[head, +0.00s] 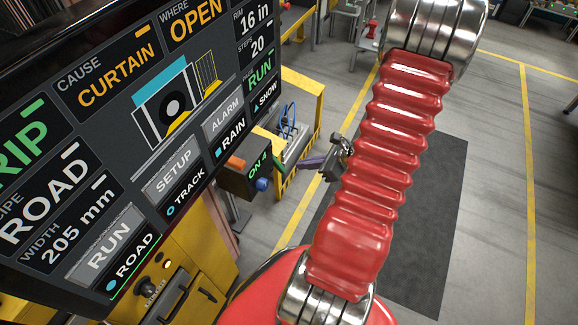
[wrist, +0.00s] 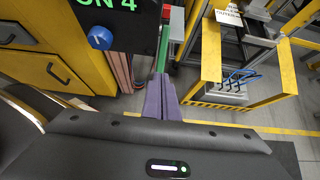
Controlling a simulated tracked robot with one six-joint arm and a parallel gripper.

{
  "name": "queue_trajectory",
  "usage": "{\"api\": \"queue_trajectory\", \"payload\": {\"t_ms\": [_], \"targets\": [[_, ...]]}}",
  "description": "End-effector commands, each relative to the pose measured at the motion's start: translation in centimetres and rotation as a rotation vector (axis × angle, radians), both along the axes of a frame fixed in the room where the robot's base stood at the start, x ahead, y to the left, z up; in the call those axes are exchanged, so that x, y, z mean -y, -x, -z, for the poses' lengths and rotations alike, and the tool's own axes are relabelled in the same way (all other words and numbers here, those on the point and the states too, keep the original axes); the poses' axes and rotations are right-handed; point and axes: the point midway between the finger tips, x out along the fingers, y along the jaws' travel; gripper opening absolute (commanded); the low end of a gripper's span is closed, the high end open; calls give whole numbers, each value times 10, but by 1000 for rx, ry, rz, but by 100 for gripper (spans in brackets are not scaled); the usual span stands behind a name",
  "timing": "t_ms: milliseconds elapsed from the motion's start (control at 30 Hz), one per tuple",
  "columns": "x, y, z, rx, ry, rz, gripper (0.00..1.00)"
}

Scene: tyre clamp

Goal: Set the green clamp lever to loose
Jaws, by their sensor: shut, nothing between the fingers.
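My gripper has purple fingers (wrist: 162,80), shut together with nothing between them. In the wrist view they point up the picture, towards a narrow green upright part (wrist: 161,55) that looks like the green clamp lever. A red piece (wrist: 166,13) shows at its upper end. The fingertips appear close to the lower end of the green part; I cannot tell whether they touch it. In the head view the fingers (head: 312,163) point left, beside a dark box reading "ON 4" (head: 246,178).
The "ON 4" box has a blue knob (wrist: 100,37). A yellow frame (wrist: 208,50) with blue hooks stands to the right. A yellow cabinet (wrist: 40,60) is at the left. A large display (head: 110,130) fills the left of the head view. Open floor (head: 500,200) lies right.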

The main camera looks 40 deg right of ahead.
Motion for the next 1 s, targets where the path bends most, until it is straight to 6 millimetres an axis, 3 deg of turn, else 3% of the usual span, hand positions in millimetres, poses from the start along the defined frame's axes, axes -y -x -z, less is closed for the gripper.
{"api": "queue_trajectory", "payload": {"t_ms": [500, 1000], "targets": [[-19, -51, 45, 0, -1, 0, 0], [-19, -55, 49, 1, -1, 3, 0]]}}
